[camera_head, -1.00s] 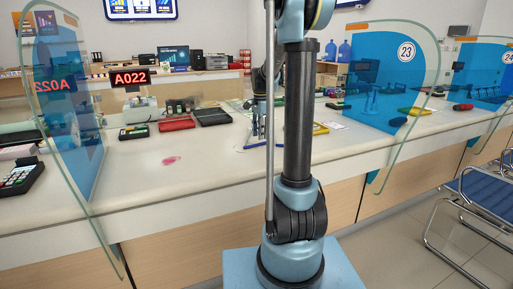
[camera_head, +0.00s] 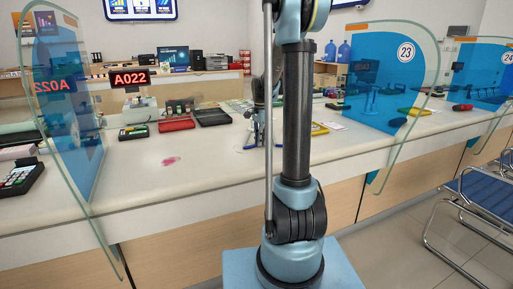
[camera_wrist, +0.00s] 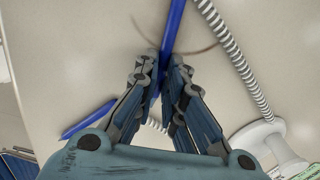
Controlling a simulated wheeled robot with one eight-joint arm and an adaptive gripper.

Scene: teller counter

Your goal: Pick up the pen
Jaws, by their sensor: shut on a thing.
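A blue pen (camera_wrist: 174,25) runs up from between my fingertips to the top edge in the wrist view. My gripper (camera_wrist: 167,75) is shut on it; the fingers hide its lower part. In the head view my gripper (camera_head: 257,137) is low over the counter, partly beside my own arm column, and the pen is too small to make out clearly there. A striped coiled cord (camera_wrist: 236,58) runs beside the pen to a white round base (camera_wrist: 262,138) at the lower right of the wrist view.
Another blue bar-like thing (camera_wrist: 88,119) lies left of my fingers. On the counter (camera_head: 130,186) are a red tray (camera_head: 177,125), a black tray (camera_head: 213,117) and a yellow-framed item (camera_head: 319,129). Clear screens stand left (camera_head: 92,150) and right (camera_head: 418,110).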

